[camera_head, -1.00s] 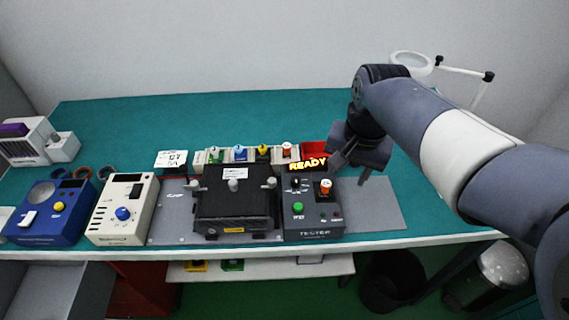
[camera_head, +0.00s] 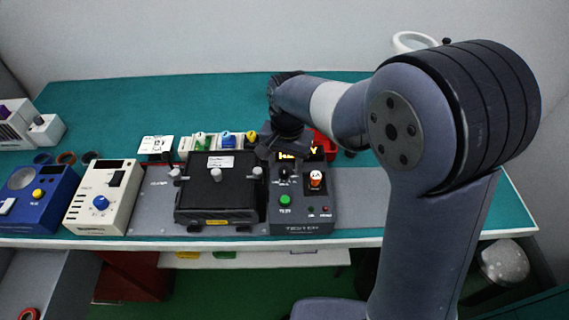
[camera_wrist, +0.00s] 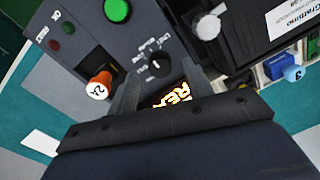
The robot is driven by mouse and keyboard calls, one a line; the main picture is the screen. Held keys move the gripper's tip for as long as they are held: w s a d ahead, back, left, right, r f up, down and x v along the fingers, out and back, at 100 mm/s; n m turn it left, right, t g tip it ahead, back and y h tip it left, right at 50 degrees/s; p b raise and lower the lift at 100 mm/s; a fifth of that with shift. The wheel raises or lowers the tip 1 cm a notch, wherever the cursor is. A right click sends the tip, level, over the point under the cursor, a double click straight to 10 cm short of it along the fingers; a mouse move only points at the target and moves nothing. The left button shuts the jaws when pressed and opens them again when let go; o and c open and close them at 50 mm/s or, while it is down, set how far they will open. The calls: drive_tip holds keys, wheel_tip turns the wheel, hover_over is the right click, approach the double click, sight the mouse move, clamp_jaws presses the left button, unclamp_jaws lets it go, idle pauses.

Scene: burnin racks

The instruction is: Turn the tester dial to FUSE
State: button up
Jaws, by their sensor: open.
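The dark grey tester (camera_head: 303,222) stands near the front edge of the bench, right of a black box. Its small black dial (camera_head: 284,174) sits at the panel's upper left. In the wrist view the dial (camera_wrist: 156,66) has a white mark and small labels around it, too small to read surely. My gripper (camera_head: 280,152) is over the tester's back end, above the display. In the wrist view my gripper (camera_wrist: 160,84) is open, with its fingers on either side of the dial and nothing held.
The black box (camera_head: 218,195) with grey knobs is close on the left. A cream device (camera_head: 100,197) and a blue device (camera_head: 40,200) stand farther left.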

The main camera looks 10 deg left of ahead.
drive_tip(key=shift+f, duration=0.85)
drive_tip(key=shift+c, duration=0.2)
drive_tip(key=c, duration=1)
